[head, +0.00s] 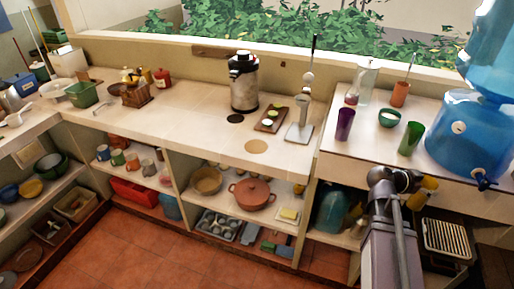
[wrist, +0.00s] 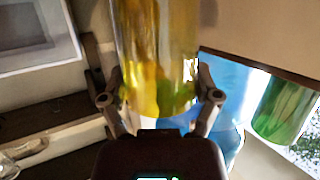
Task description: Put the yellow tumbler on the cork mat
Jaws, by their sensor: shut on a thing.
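The yellow tumbler (wrist: 155,50) is between the two fingers of my gripper (wrist: 158,97) in the wrist view, clear and yellow-tinted. My gripper is shut on it. In the head view the yellow tumbler (head: 418,199) shows only in part behind my wrist, at the front edge of the right-hand counter. The cork mat (head: 256,146) is a round tan disc lying flat and bare near the front edge of the middle counter. It is well to the left of my gripper.
A purple tumbler (head: 345,124), a green bowl (head: 389,118) and a green tumbler (head: 410,138) stand on the right counter. A blue water dispenser (head: 470,135) is further right. A scale-like stand (head: 298,131) and a small tray (head: 272,119) are behind the mat. The counter left of the mat is clear.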

